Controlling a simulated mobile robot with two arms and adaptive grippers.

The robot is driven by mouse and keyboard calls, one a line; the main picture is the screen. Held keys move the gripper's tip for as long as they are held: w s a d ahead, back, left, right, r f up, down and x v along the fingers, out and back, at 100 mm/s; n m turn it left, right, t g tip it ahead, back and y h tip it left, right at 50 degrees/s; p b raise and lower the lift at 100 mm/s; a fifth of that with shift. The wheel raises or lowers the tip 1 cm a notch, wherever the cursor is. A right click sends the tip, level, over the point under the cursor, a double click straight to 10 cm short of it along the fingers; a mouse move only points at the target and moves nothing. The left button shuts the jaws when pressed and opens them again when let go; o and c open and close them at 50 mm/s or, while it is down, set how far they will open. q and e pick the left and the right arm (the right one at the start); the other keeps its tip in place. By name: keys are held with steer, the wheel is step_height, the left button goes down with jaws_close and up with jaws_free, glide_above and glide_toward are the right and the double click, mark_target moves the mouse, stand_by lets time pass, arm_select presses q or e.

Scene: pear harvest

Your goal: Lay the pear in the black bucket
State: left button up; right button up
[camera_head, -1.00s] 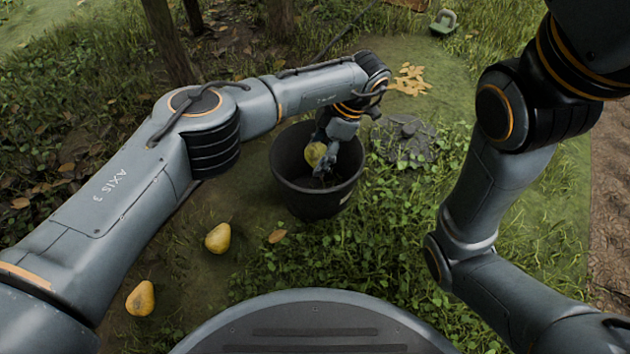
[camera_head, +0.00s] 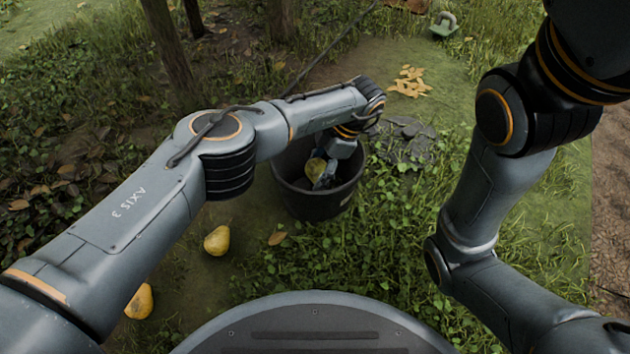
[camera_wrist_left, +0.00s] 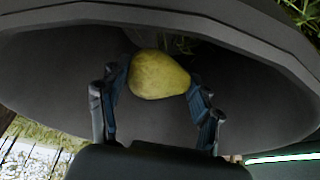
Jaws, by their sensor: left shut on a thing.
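A yellow-green pear (camera_head: 316,167) is between the fingers of my left gripper (camera_head: 326,176), which is shut on it. The gripper and pear are inside the mouth of the black bucket (camera_head: 312,209), below the rim. In the left wrist view the pear (camera_wrist_left: 159,75) sits between both fingers, with the dark bucket wall (camera_wrist_left: 60,75) around it. Whether the pear touches the bucket bottom cannot be told. My left forearm hides part of the bucket's far rim. My right gripper is not in view; only my right arm links show.
Two more pears lie on the ground at the left, one near the bucket (camera_head: 217,240) and one lower down (camera_head: 139,302). Tree trunks (camera_head: 170,45) stand behind my left arm. A dark flat round object (camera_head: 408,135) lies right of the bucket, with yellow leaves (camera_head: 410,82) behind it.

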arm_select(q)
steer(key=shift+f, duration=2)
steer(key=o, duration=1.3)
steer(key=shift+c, duration=0.2)
steer(key=v, duration=0.7)
steer(key=shift+r, duration=0.35)
